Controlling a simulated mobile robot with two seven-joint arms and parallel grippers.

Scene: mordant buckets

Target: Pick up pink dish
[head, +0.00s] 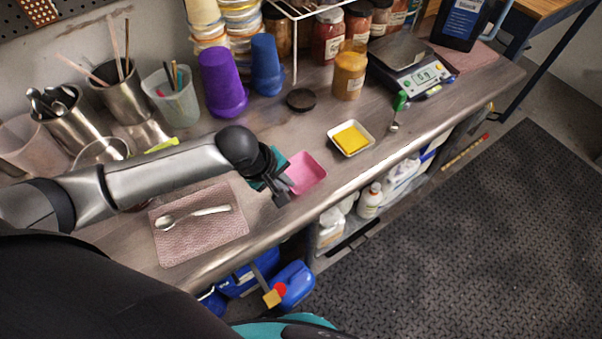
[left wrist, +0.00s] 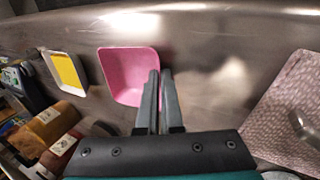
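The pink dish (head: 308,172) is a small, square, shallow dish near the front edge of the workbench. My left gripper (head: 283,184) is at its near left side. In the left wrist view the pink dish (left wrist: 127,72) shows its open inside. There the two fingers of my left gripper (left wrist: 160,74) are close together at the dish's right rim, one on the inner side and one outside, and look shut on the wall. Whether the dish is off the bench I cannot tell. My right gripper is not in view.
A white dish (head: 335,131) with yellow contents stands behind and right. A spoon lies on a pink textured mat (head: 170,247) at left. Purple cups (head: 222,85), a dark lid (head: 301,100), a jar (head: 349,78) and a scale (head: 423,77) stand behind. The bench's front edge is close.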

